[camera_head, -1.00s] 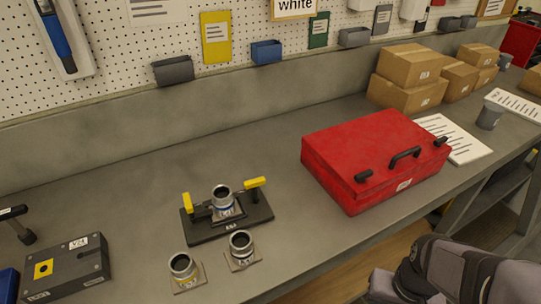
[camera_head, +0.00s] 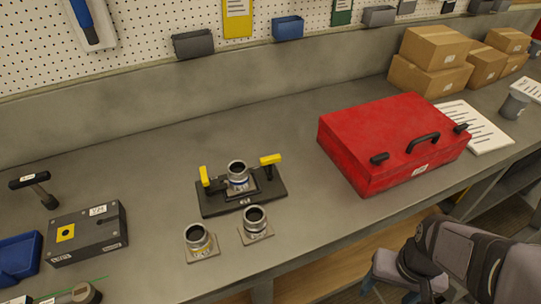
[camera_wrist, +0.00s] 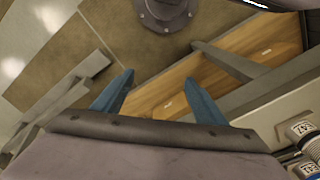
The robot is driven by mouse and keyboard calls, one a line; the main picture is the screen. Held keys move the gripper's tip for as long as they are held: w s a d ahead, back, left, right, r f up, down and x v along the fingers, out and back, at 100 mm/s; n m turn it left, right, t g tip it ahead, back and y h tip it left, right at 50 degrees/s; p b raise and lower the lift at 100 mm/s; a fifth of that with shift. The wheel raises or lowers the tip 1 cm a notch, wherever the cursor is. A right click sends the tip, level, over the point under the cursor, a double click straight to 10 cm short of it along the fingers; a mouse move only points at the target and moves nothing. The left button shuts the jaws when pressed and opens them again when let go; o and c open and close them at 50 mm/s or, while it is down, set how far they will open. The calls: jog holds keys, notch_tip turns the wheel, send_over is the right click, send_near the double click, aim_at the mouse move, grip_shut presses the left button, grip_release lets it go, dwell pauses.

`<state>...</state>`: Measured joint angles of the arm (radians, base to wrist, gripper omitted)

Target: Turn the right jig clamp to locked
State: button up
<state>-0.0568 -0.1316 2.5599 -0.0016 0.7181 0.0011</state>
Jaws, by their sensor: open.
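The jig is a dark base plate (camera_head: 215,208) on the bench in the head view. Its right jig clamp (camera_head: 271,159) has a yellow handle lying roughly level and pointing right. The left clamp (camera_head: 204,177) has its yellow handle standing nearly upright.
Two loose turrets on square plates (camera_head: 198,240) (camera_head: 256,222) stand in front of the jig. A red toolbox (camera_head: 385,140) is to its right, and a dark box (camera_head: 88,235) to its left. The bench behind the jig is clear. A wooden lower shelf (camera_wrist: 175,85) lies below my fingers.

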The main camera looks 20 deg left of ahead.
jog(key=w+a+r+n+p, duration=0.1)
jog(key=w+a+n+p, duration=0.1)
jog(key=a, duration=0.4)
jog(key=w+a+r+n+p, duration=0.2)
jog(key=a+p, duration=0.1)
jog(key=a, duration=0.4)
jog(key=w+a+r+n+p, duration=0.2)
jog(key=a+n+p, duration=0.1)
jog(key=a, duration=0.4)
jog(key=shift+a+r, duration=0.15)
jog(key=shift+a, duration=0.1)
jog(key=w+a+r+t+y, duration=0.15)
jog(key=w+a+r, duration=0.25)
jog(key=w+a, duration=0.45)
jog(key=t+y, duration=0.2)
send_near(271, 159)
jog(key=shift+n+h, duration=0.25)
jog(key=shift+n, duration=0.05)
jog(key=shift+a+p+x, duration=0.15)
jog(key=shift+p+x, duration=0.85)
jog(key=shift+x, duration=1)
jog(key=shift+a+p+x, duration=0.1)
jog(key=shift+p+x, duration=0.85)
jog(key=shift+x, duration=1.05)
jog(key=shift+r, duration=0.1)
jog(key=c, duration=1.1)
jog(key=shift+o, duration=0.2)
